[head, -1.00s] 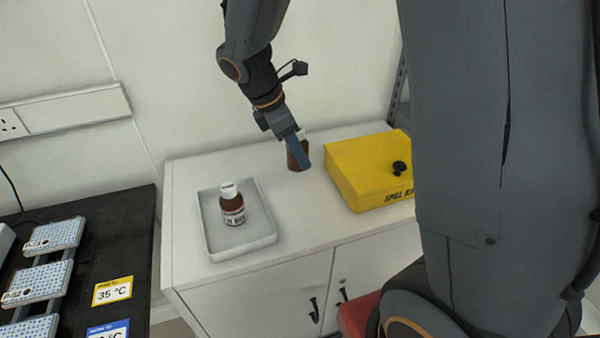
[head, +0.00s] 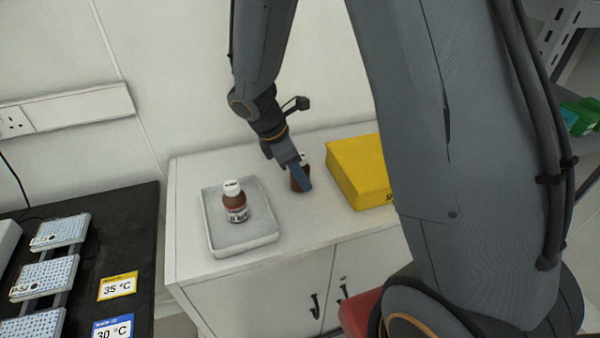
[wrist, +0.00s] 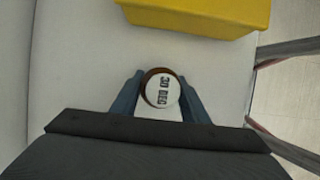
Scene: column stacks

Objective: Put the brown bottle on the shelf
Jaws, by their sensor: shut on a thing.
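My gripper (head: 301,177) is shut on a brown bottle (wrist: 162,90) with a white cap. In the wrist view its blue fingers stand on either side of the bottle, and the cap's print appears to read "30 DEG". In the head view this bottle is upright over the white cabinet top (head: 185,175), partly hidden by a finger. I cannot tell whether its base touches the surface. A second brown bottle (head: 236,207) with a white cap and label stands in a pale tray (head: 262,232) to the left. A grey shelf rack (head: 590,48) shows at the upper right.
A yellow box (head: 358,172) sits just right of the held bottle; it also shows at the top of the wrist view (wrist: 200,15). Green items (head: 580,117) are on the rack. A dark bench with blue-dotted plates (head: 45,277) and temperature labels (head: 118,286) is at left.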

